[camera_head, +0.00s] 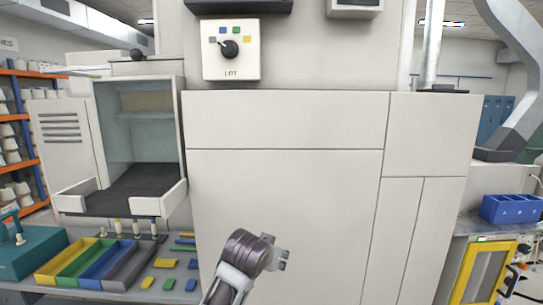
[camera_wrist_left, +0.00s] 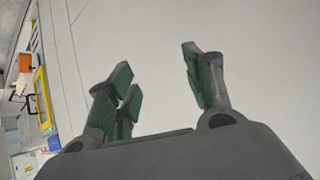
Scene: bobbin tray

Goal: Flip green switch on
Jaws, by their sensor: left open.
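I cannot make out a switch that is clearly green. A white panel marked LOT (camera_head: 231,66) on the upper wall carries a black rotary knob (camera_head: 229,49). Small grey, blue, green and yellow squares surround the knob, and its pointer tilts up-left towards the grey one. The green square (camera_head: 249,30) is at the upper right of the knob. My left gripper (camera_head: 283,260) is low in the head view, in front of the large pale cabinet and well below the panel. In the left wrist view its green-padded fingers (camera_wrist_left: 158,85) are apart with nothing between them. My right gripper is not in view.
The cabinet front (camera_head: 285,200) is flat and bare. An open-fronted booth (camera_head: 140,180) stands left. Below it are coloured bins (camera_head: 62,279), small coloured pieces, bobbins and a teal box (camera_head: 30,262). A blue crate (camera_head: 511,208) and yellow frame (camera_head: 463,276) are right.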

